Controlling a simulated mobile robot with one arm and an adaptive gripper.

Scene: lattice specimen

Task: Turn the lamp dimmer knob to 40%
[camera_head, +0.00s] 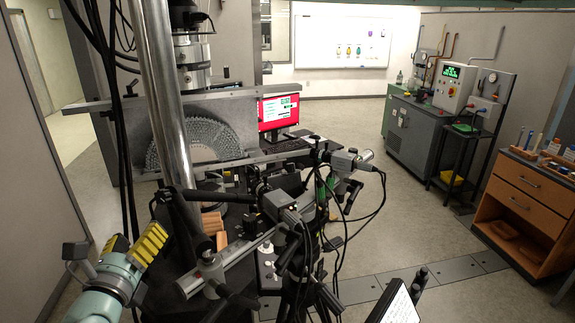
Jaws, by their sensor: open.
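A dark control box (265,267) with small pale knobs (267,248) stands low in the middle, behind the camera tripods. I cannot tell whether one of these is the lamp dimmer knob, and no 40% mark is readable. My gripper (136,245), with yellow ridged fingers on a pale teal arm, is at the lower left. It is open, with nothing seen between its fingers. It is well to the left of the control box and apart from it.
A shiny vertical column (160,100) and a testing machine with a lattice specimen (207,140) stand at left. Cameras (280,205), tripods and hanging cables crowd the middle. A red-screened monitor (278,112) is behind. A wooden drawer cabinet (530,200) is at right. Floor between is free.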

